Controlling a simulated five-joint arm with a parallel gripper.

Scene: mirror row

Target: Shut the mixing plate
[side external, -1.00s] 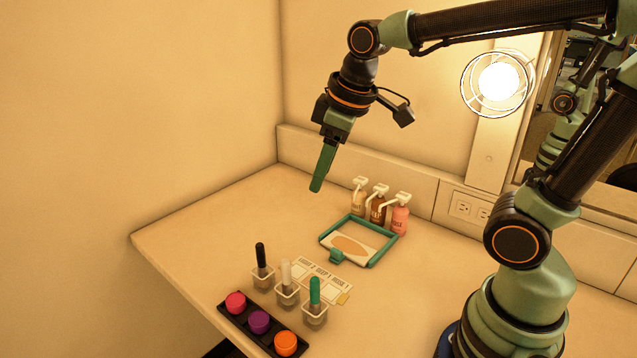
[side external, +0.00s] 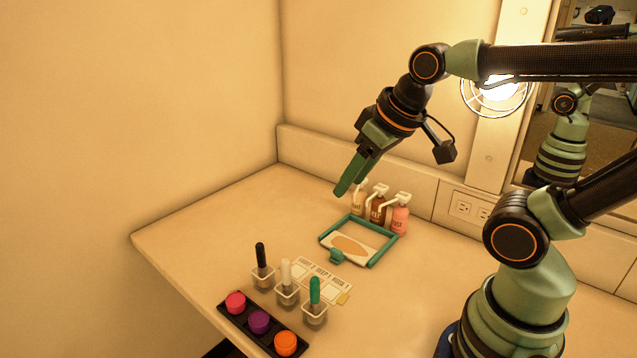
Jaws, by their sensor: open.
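The mixing plate (side external: 336,258) lies on the counter in front of the pump bottles. It has a green frame with a small green tab at its front, and a pale inner surface with a tan patch shows inside it. I cannot tell for sure how far out its sliding part sits. My gripper (side external: 348,190) is open and empty, its green fingers pointing down and left. It is in the air above and behind the plate's far left corner, near the leftmost bottle in the picture, apart from the plate.
Three pump bottles (side external: 400,220) stand behind the plate by the wall. In front are a labelled card (side external: 322,277), three small holders with sticks (side external: 287,292), and a black tray (side external: 243,322) with three coloured pots. The counter's left part (side external: 220,235) is clear.

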